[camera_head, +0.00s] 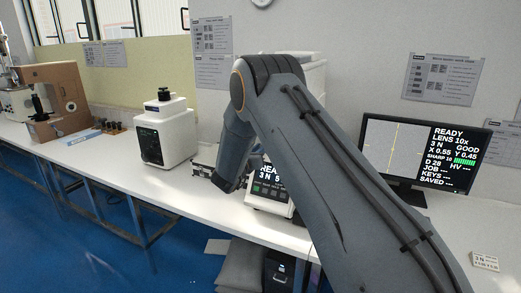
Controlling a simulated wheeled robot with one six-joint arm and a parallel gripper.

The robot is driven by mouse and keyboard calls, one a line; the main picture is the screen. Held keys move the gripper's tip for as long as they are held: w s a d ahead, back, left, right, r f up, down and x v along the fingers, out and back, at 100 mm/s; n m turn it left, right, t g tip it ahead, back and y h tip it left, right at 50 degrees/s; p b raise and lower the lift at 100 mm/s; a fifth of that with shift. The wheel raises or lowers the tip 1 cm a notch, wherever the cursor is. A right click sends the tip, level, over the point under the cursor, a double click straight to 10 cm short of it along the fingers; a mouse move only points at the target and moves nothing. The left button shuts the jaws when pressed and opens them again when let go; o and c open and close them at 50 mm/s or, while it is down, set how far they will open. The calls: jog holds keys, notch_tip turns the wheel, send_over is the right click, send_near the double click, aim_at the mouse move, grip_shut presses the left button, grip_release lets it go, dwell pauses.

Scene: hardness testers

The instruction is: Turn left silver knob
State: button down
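A white hardness tester (266,195) stands on the bench in the middle of the head camera view, mostly hidden behind my arm. Its front panel shows part of a lit display and several buttons. A small silver and dark metal part (203,171) sticks out at its left, beside the lower end of my arm. I cannot tell whether a silver knob is part of it. My arm bends down in front of the tester. My gripper cannot be made out; the end of the arm hides it or blends with the dark parts there.
A white instrument (163,135) stands left of the tester, with a brown-framed device (60,100) farther left. A monitor (424,152) stands at the right, with a small label card (485,261) in front. The white bench (105,160) has free room at its left front.

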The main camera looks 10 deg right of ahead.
jog(key=shift+b, duration=0.3)
jog(key=m+b, duration=0.1)
jog(key=m, duration=0.8)
jog(key=m+b, duration=0.2)
jog(key=m, duration=0.8)
jog(key=m+b, duration=0.2)
jog(key=m, duration=0.8)
jog(key=shift+s+f, duration=0.1)
jog(key=shift+f, duration=0.25)
dwell(1.0)
jog(key=shift+d, duration=0.1)
dwell(0.3)
jog(key=c, duration=1.6)
grip_release()
jog(key=shift+r, duration=0.1)
